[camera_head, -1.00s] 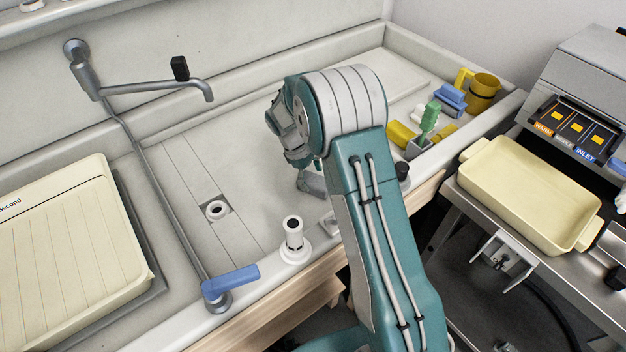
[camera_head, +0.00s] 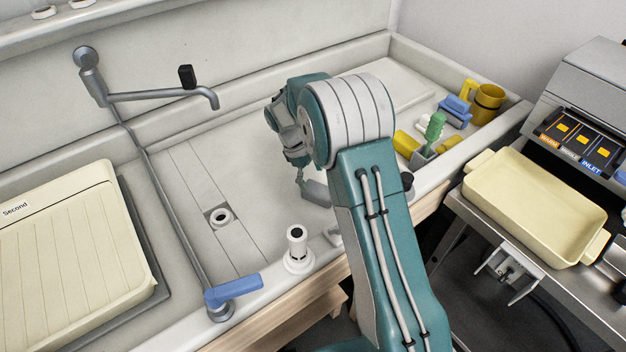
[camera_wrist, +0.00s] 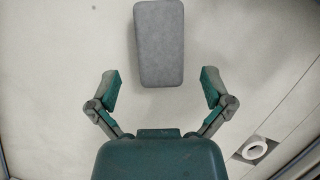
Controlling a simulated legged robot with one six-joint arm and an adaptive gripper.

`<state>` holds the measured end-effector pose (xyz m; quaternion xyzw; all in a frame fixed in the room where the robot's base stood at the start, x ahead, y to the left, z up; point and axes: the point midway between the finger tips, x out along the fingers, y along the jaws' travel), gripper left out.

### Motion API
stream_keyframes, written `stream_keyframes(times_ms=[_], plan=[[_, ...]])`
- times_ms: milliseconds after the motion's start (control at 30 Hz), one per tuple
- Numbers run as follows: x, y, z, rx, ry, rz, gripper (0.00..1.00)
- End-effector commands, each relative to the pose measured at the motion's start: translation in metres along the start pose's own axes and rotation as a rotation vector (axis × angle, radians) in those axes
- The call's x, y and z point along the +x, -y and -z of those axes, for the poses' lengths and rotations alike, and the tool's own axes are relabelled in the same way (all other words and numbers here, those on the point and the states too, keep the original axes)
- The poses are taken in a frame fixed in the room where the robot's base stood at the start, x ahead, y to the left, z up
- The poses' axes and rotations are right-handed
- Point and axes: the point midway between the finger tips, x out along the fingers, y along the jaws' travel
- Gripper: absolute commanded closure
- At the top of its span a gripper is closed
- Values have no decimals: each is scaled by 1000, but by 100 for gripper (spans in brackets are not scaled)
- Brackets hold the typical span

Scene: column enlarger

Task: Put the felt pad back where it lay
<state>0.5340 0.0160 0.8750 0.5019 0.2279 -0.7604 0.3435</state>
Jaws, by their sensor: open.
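The felt pad (camera_wrist: 160,43) is a grey, rounded rectangular block in the top middle of the wrist view, over the pale sink floor. My gripper (camera_wrist: 160,80) is open, with its two fingers spread wide to either side of the pad's near end and apart from it. Nothing is held. In the head view my gripper hangs over the sink basin, mostly hidden by my own wrist and arm. A grey shape shows under it there; I cannot tell for sure whether it is the pad or a finger.
A drain ring (camera_head: 219,217) lies left of my arm. A white cylinder (camera_head: 297,248) stands on the sink's front rim, beside a blue-handled lever (camera_head: 233,289). A cream ribbed tray (camera_head: 70,250) is at left. A yellow mug (camera_head: 487,104) and a cream dish (camera_head: 535,208) are at right.

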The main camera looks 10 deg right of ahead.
Motion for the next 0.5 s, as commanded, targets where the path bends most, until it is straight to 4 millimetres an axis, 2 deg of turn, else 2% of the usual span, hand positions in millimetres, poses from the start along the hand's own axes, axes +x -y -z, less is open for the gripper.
stream_keyframes(times_ms=[500], plan=[[-18, 0, 0, 0, 0, 0, 0]])
